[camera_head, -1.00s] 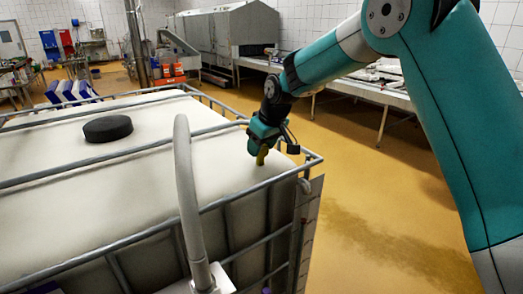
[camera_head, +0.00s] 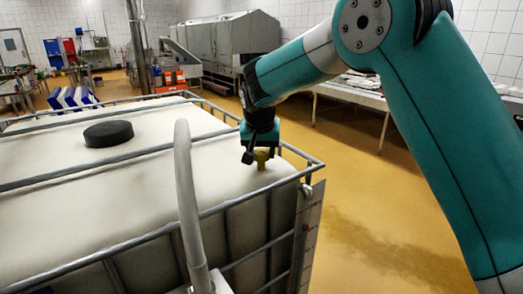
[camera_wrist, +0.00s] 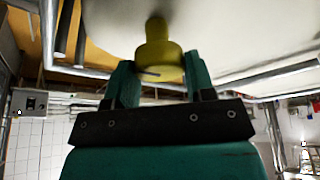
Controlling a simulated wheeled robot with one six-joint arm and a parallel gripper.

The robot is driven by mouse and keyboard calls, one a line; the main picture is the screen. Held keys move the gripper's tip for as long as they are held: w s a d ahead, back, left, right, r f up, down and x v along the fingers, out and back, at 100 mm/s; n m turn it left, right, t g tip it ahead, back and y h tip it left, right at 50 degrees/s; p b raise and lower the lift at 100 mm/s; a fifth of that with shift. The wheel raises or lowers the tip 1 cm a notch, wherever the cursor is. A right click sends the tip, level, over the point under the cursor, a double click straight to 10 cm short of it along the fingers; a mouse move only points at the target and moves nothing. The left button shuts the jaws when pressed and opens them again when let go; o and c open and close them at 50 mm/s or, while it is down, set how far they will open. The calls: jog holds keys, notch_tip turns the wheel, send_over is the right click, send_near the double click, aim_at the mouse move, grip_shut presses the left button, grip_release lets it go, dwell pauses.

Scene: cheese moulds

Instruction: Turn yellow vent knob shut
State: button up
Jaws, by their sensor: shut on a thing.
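The yellow vent knob (camera_head: 262,158) stands on the white top of the caged tank (camera_head: 170,185), near its right corner. The fingers partly hide the knob's near end.
A grey metal cage (camera_head: 222,207) rims the tank, and its corner is close to my gripper. A thick grey pipe (camera_head: 187,190) arches up in front. A black lid (camera_head: 108,133) lies on the tank's far left. Open yellow floor (camera_head: 400,190) lies to the right.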

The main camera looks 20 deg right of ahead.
jog(key=shift+m, duration=0.6)
jog(key=shift+h, duration=0.3)
jog(key=o, duration=0.9)
jog(key=b+v, duration=0.1)
jog(key=v, duration=1.6)
jog(key=shift+w+d+r, duration=0.1)
jog(key=shift+r, duration=0.15)
jog(key=s+f+n+g+y, duration=0.1)
jog(key=s+f+n, duration=0.3)
jog(key=s, duration=0.7)
jog(key=s+a+f+n+g+y, duration=0.1)
jog(key=s+f+n+y, duration=0.2)
jog(key=s, duration=0.7)
jog(key=s+f+n+g+y+b, duration=0.1)
jog(key=s+f+n, duration=0.4)
jog(key=s, duration=0.6)
jog(key=shift+s+a+f+g+y, duration=0.15)
jog(key=shift+s+f+g+y, duration=0.2)
jog(key=shift+f+g+y, duration=0.3)
